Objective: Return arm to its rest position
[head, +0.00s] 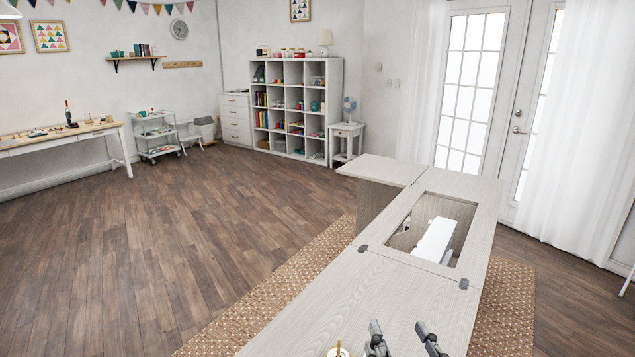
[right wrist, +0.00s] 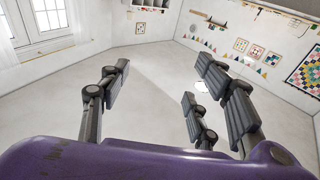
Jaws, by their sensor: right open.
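My right gripper (head: 400,334) shows at the bottom edge of the head view, over or near the pale wood top of the sewing cabinet (head: 365,300). In the right wrist view its dark fingers (right wrist: 162,88) are spread wide with nothing between them. Most of the right arm is outside the head view. My left gripper is not in view.
The cabinet top has a rectangular opening with a white sewing machine (head: 434,241) inside. A small round item (head: 338,351) is cut off at the bottom edge, left of the gripper. A woven rug (head: 290,285) lies beneath the cabinet. Wood floor (head: 140,240) is clear to the left.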

